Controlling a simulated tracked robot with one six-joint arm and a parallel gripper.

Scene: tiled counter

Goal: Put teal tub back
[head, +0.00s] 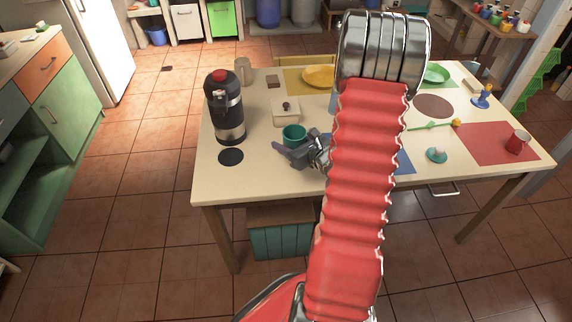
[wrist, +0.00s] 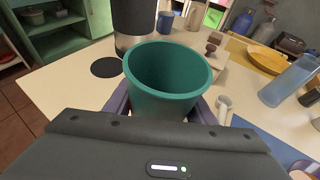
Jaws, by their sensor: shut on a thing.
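The teal tub (head: 294,136) is upright, its open rim facing up, over the front left part of the table in the head view. In the wrist view the teal tub (wrist: 168,78) fills the middle and looks empty. My gripper (head: 298,150) is shut on it, with a finger on either side of its lower body. My gripper also shows in the wrist view (wrist: 165,105). The tub's base is hidden, so I cannot tell whether it touches the table.
A black flask (head: 226,108) stands left of the tub, with a black round mat (head: 231,157) in front of it. A cream box with a dark knob (head: 286,110) is behind the tub. My arm hides the table's middle.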

